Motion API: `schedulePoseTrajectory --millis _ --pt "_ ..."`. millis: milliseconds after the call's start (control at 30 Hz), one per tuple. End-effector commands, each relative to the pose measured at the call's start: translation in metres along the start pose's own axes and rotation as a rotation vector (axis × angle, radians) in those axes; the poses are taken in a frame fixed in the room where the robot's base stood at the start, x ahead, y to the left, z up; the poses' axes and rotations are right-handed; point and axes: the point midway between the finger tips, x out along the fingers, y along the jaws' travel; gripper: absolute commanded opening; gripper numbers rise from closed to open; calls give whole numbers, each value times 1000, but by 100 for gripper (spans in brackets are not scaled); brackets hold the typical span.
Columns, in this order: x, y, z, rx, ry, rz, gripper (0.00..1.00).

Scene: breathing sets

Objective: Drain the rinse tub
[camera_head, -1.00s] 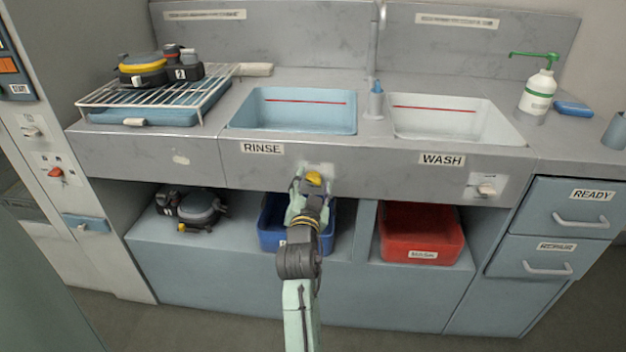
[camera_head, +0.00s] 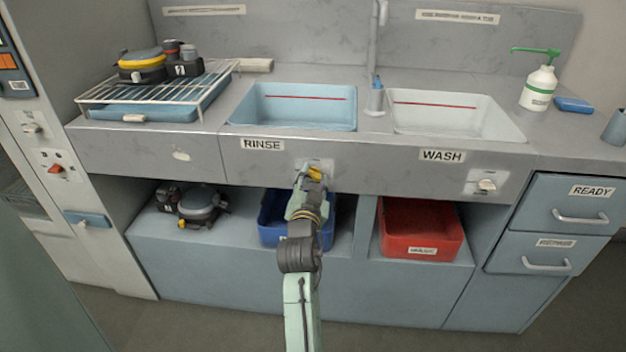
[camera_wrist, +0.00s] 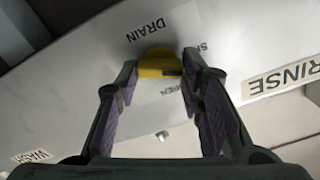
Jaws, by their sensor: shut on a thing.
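The rinse tub (camera_head: 300,108) is the light blue basin left of the tap, with a red line on its back wall. Whether water stands in it I cannot tell. Under its RINSE label is the yellow drain knob (camera_wrist: 158,62), on a plate marked DRAIN, with OPEN and a partly hidden SHUT beside it. My gripper (camera_head: 315,175) is at the counter's front panel, its fingers (camera_wrist: 158,75) shut on the yellow knob. A dark mark shows at the knob's right end in the wrist view; which label it points to is unclear.
The white wash tub (camera_head: 455,118) is to the right, with its own pale knob (camera_head: 486,185). Below are a blue bin (camera_head: 270,235) and a red bin (camera_head: 420,245). A wire rack (camera_head: 150,92) holding a yellow-and-black breathing set stands at left.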

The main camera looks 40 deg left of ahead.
Motion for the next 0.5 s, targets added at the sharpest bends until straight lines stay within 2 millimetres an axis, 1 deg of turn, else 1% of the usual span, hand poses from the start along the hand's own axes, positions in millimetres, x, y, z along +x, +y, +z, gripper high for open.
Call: schedulePoseTrajectory --millis 100,167,267,500 --pt "0 0 0 0 0 0 7" --pt "0 0 0 -6 0 0 7" --pt "0 1 0 -57 1 2 7" --pt "0 1 -1 -319 2 3 7"
